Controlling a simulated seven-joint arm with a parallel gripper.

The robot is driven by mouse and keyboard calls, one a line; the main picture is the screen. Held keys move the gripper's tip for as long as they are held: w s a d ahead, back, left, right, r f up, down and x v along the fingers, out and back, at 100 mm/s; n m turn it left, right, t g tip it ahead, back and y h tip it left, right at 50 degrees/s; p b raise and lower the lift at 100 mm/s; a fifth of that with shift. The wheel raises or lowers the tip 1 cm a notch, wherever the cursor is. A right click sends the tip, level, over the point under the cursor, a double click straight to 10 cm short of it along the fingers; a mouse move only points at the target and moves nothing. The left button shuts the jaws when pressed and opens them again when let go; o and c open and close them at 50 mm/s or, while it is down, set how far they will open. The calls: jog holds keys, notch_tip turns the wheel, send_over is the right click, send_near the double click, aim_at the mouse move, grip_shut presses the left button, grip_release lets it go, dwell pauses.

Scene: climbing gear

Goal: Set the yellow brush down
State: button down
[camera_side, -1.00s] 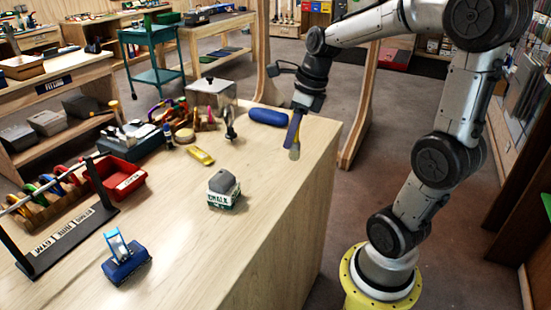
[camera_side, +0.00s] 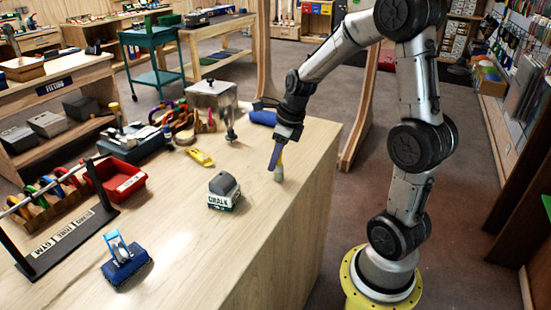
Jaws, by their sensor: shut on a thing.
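My gripper (camera_side: 276,158) is over the right part of the wooden table, shut on the yellow brush (camera_side: 279,172). The brush hangs nearly upright with its pale bristle end down. Its upper part is mostly hidden by the fingers. The bristle end is close to the tabletop (camera_side: 180,230); I cannot tell whether it touches.
A chalk block (camera_side: 223,192) stands left of the brush, with a yellow tool (camera_side: 200,157) beyond it. A blue roll (camera_side: 262,117) lies behind my gripper. A red bin (camera_side: 120,180) and a blue device (camera_side: 126,267) are at left. The tabletop around the brush is clear.

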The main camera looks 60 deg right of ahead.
jog(key=shift+f, duration=0.1)
jog(key=c, duration=0.6)
grip_release()
jog(key=shift+c, duration=0.2)
jog(key=a+v, duration=0.1)
jog(key=v, duration=1)
jog(key=s+a+n+t, duration=0.1)
jog(key=s+a+n, duration=0.5)
jog(key=n, duration=1.1)
jog(key=s+a+n+t, duration=0.1)
jog(key=s+a+n, duration=0.6)
jog(key=n, duration=1)
jog(key=shift+s+a+t+h, duration=0.3)
jog(key=shift+a, duration=0.2)
